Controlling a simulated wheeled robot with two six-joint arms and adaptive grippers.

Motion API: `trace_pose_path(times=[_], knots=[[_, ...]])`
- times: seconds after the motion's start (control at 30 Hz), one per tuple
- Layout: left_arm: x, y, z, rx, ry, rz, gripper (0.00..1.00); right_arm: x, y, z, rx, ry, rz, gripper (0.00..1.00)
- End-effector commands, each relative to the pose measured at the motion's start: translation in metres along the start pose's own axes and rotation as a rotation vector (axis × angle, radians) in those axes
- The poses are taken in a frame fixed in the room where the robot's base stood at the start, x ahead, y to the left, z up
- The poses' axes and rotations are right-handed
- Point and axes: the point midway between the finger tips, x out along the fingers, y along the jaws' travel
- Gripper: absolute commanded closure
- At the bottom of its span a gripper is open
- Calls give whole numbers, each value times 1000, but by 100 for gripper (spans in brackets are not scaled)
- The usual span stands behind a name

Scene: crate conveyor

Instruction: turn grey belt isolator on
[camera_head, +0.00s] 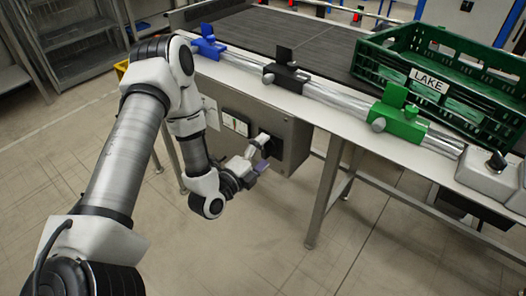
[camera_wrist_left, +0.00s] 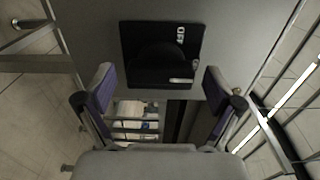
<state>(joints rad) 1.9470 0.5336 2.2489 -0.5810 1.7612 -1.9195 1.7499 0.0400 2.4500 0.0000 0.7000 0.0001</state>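A grey box (camera_head: 296,140) hangs under the conveyor's near side. On its face is a black square plate (camera_head: 274,151) with a dark rotary switch, mostly hidden behind my gripper in the head view. In the left wrist view, the black plate (camera_wrist_left: 130,35) carries a dark round knob (camera_wrist_left: 165,62), white lettering and a small pale mark. My left gripper (camera_head: 259,153) is in front of this plate. Its two purple-padded fingers (camera_wrist_left: 158,78) stand wide apart, one to each side of the plate, with nothing between them. My right gripper is not in view.
A label panel (camera_head: 235,122) is beside the switch. Above, a rail holds blue (camera_head: 208,44), black (camera_head: 285,75) and green (camera_head: 400,118) clamp-like blocks. A grey unit with a black knob (camera_head: 497,161) is at right.

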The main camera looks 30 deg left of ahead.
Motion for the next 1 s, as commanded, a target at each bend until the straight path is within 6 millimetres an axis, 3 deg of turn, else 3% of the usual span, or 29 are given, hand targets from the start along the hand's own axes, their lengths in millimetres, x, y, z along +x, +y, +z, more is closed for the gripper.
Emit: trace_pose_path(times=[0.37, 0.8, 1.0], knots=[[-9, 0, 1, -3, -1, 1, 6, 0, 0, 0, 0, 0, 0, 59], [-108, 1, 1, -5, -5, 4, 6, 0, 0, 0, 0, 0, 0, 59], [-121, 0, 0, -1, -1, 0, 6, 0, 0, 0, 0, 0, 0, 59]])
